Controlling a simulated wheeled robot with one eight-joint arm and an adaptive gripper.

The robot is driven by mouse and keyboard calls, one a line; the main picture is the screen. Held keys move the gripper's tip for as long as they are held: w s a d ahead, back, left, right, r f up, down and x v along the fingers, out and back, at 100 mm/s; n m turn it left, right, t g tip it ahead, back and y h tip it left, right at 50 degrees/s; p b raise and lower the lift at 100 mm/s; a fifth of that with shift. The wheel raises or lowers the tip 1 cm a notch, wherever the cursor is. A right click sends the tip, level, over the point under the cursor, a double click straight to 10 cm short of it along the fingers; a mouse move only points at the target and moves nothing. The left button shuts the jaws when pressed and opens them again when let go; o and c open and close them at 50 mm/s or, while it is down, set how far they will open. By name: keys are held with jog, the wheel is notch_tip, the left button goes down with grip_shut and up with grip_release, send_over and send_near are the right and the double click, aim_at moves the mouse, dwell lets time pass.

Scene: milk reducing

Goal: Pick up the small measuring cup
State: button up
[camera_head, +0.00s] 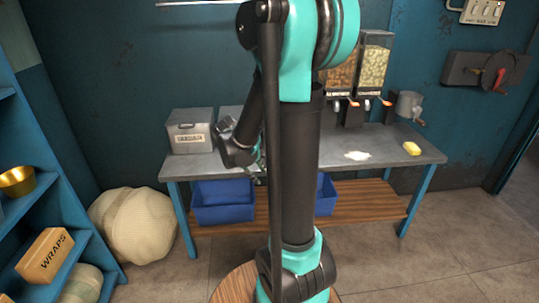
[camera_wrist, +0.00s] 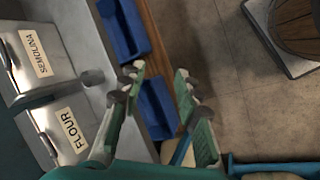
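A small grey rounded thing (camera_wrist: 93,78) sits on the grey metal table beside the bins in the wrist view. It may be the small measuring cup, but it is too small and blurred to be sure. My gripper (camera_wrist: 158,74) is open and empty, its green-padded fingers spread. It appears above the table's front edge and the blue crates, to the right of the grey thing in the wrist view. In the head view my arm covers the middle of the table, and I cannot make out a measuring cup there.
The table (camera_head: 395,160) holds a semolina bin (camera_head: 190,138), a flour bin (camera_wrist: 62,130), a spill of white powder (camera_head: 357,155), a yellow block (camera_head: 412,148) and dispensers (camera_head: 374,65). Blue crates (camera_head: 222,213) stand below. A shelf (camera_head: 72,245) and sack (camera_head: 133,225) are at left.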

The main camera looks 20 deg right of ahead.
jog(key=w+d+n+h, duration=0.2)
jog(key=w+n+h, duration=0.2)
jog(key=w, duration=0.7)
jog(key=w+a+f+n+g+h, duration=0.2)
jog(key=w+a+f+n+h, duration=0.15)
jog(key=w+f, duration=0.2)
jog(key=w+a+f+n+g+h, duration=0.1)
jog(key=w+a+f+n+h, duration=0.15)
jog(key=w+f+h, duration=0.35)
jog(key=shift+n+y, duration=0.3)
jog(key=shift+y, duration=0.15)
jog(key=d, duration=0.5)
jog(key=d+r, duration=0.1)
jog(key=d, duration=0.5)
jog(key=d+r, duration=0.1)
jog(key=d, duration=0.5)
jog(key=shift+w+d+r, duration=0.15)
jog(key=shift+w+d, duration=0.05)
jog(key=shift+w, duration=0.15)
grip_shut()
